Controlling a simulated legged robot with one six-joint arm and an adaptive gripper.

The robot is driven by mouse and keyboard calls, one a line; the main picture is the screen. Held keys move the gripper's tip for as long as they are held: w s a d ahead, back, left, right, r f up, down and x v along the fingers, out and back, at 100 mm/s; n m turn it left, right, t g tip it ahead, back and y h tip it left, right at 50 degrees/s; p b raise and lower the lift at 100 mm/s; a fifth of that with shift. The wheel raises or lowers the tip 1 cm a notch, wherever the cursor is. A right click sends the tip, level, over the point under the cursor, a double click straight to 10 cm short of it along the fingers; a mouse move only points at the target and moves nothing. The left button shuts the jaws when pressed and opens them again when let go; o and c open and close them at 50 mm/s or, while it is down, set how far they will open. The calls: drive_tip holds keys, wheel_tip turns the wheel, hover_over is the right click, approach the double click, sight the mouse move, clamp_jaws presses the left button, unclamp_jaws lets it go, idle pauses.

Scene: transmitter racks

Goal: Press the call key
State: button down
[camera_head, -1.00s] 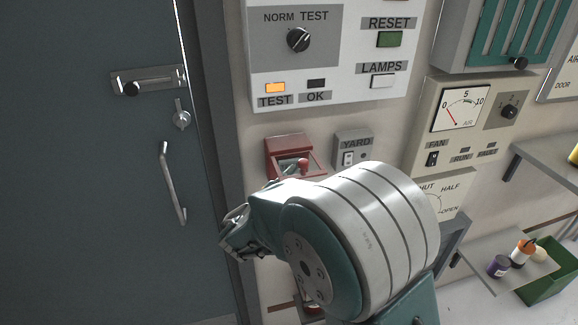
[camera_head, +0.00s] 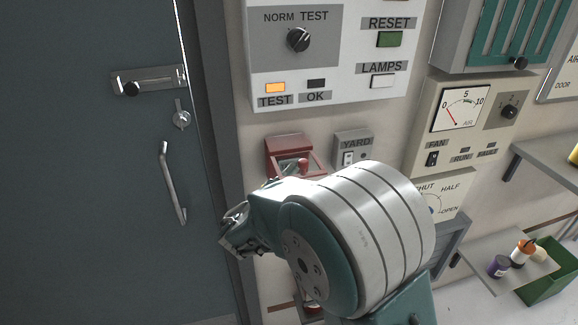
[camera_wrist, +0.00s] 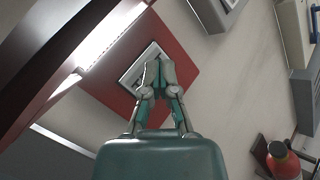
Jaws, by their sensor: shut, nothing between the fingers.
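No label reading "call" is legible in these views, so I cannot say for sure which part is the call key. A red box (camera_head: 283,143) is on the wall below the TEST and OK lamps. It has a framed front and a red knob (camera_head: 303,165). In the wrist view a red plate (camera_wrist: 183,62) with a pale, framed inset lies just beyond my gripper (camera_wrist: 158,72). My gripper is shut and empty, its tips overlapping the inset; I cannot tell whether they touch it. In the head view my arm hides much of the area below the box.
A grey YARD switch box (camera_head: 353,145) is right of the red box. A panel with a NORM/TEST knob (camera_head: 299,40) is above. A dark door (camera_head: 90,200) with a handle (camera_head: 172,183) is left. A shelf (camera_head: 480,252) with small containers and a green bin (camera_head: 545,275) are lower right.

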drive_tip(key=shift+s+d, duration=0.2)
drive_tip(key=shift+s, duration=0.5)
drive_tip(key=shift+s, duration=0.15)
drive_tip(key=s, duration=0.2)
drive_tip(key=s+d, duration=0.1)
drive_tip(key=s, duration=0.1)
drive_tip(key=shift+s+d, duration=0.2)
drive_tip(key=shift+s, duration=0.1)
